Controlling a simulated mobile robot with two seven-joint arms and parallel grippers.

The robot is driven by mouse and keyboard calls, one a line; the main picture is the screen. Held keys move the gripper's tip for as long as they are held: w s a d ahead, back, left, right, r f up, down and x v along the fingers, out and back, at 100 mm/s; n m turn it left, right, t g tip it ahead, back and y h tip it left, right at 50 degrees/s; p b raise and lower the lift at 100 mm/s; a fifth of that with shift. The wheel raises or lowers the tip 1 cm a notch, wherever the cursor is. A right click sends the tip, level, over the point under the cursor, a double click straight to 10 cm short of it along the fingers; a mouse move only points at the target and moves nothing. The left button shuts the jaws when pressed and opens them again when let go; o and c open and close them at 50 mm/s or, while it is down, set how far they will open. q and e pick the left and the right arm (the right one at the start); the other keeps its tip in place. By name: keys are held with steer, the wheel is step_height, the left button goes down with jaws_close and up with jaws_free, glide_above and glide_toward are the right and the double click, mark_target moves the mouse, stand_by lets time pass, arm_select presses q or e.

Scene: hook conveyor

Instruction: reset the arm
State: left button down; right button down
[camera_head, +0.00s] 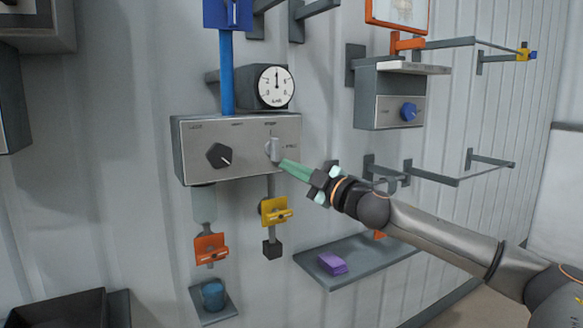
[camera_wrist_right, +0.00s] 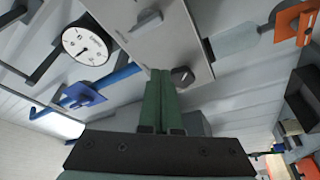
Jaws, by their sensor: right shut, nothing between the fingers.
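My right gripper (camera_head: 284,163) comes in from the right in the head view, with its green fingers shut and nothing between them. Its tips are close to the grey switch knob (camera_head: 274,149) on the right of the wall control box (camera_head: 238,165); I cannot tell whether they touch. In the right wrist view, the shut green fingers (camera_wrist_right: 161,75) point at the box (camera_wrist_right: 165,40). A black knob (camera_head: 219,155) sits on the box's left part. My left gripper is in neither view.
A round gauge (camera_head: 276,86) sits above the box. Yellow (camera_head: 274,210) and orange (camera_head: 210,248) hook pieces hang below. A grey shelf (camera_head: 365,262) bears a purple block (camera_head: 332,263). A second box with a blue knob (camera_head: 408,112) and wall rails (camera_head: 440,178) are at right.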

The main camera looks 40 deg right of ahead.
steer(key=shift+f, duration=0.1)
stand_by(0.3)
step_height(320, 180, down, 23)
steer(key=a+m+g+h, duration=0.1)
steer(key=a+m+g, duration=0.1)
steer(key=m+g, duration=0.1)
steer(key=s+a+f+m+g, duration=0.1)
steer(key=s+a+f+g, duration=0.2)
steer(key=f, duration=0.6)
steer(key=s+a+f+m, duration=0.2)
steer(key=s+a+f, duration=0.15)
steer(key=f, duration=0.45)
steer(key=s+a+f+m+g+y, duration=0.1)
steer(key=s+a+f+m+g, duration=0.1)
steer(key=s+a+f, duration=0.7)
steer(key=s+a+f+m+g+y, duration=0.1)
steer(key=s+a+f+g, duration=0.1)
steer(key=s+a+f, duration=0.7)
steer(key=s+a, duration=0.2)
steer(key=a, duration=0.2)
steer(key=shift+a+m+g, duration=0.3)
steer(key=shift+m+g, duration=0.1)
steer(key=shift+s+f, duration=0.1)
